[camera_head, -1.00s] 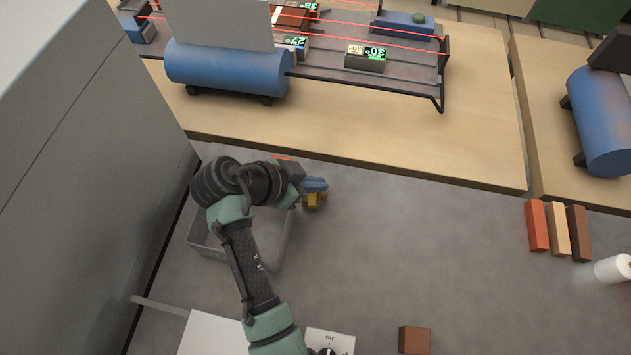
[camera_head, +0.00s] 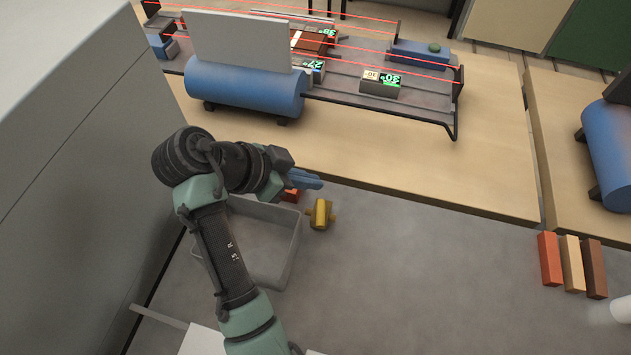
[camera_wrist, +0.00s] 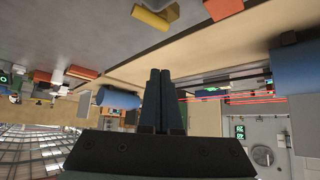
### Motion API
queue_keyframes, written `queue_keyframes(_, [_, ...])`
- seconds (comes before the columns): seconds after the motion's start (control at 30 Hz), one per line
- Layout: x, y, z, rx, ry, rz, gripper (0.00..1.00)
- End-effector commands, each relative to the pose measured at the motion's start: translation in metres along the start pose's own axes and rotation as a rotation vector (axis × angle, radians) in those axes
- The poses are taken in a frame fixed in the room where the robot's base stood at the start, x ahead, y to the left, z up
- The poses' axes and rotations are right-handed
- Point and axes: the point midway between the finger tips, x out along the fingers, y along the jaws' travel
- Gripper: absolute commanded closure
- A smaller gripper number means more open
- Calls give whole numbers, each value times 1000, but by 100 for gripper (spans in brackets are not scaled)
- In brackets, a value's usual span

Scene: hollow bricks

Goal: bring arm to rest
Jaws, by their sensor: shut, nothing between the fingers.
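My gripper (camera_head: 306,180) is at the end of my raised arm, left of the middle in the head view, above the floor near the workbench edge. Its two blue-grey fingers are together with nothing between them. They also show closed in the wrist view (camera_wrist: 159,90). The gripper touches nothing that I can see. My arm partly covers a grey open bin (camera_head: 292,240) on the floor.
A yellow object (camera_head: 320,214) and an orange-red brick (camera_head: 291,195) lie by the bin. A tall grey cabinet (camera_head: 70,130) stands left. The workbench (camera_head: 400,150) carries a blue cylinder (camera_head: 245,90). Three bricks (camera_head: 572,264) stand at right. Mid-floor is clear.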

Motion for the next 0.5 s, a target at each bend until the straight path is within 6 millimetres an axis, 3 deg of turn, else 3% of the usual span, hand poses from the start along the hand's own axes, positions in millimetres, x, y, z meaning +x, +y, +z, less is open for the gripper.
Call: queue_keyframes(0.5, [-3, -6, -6, -6, 0, -38, 100])
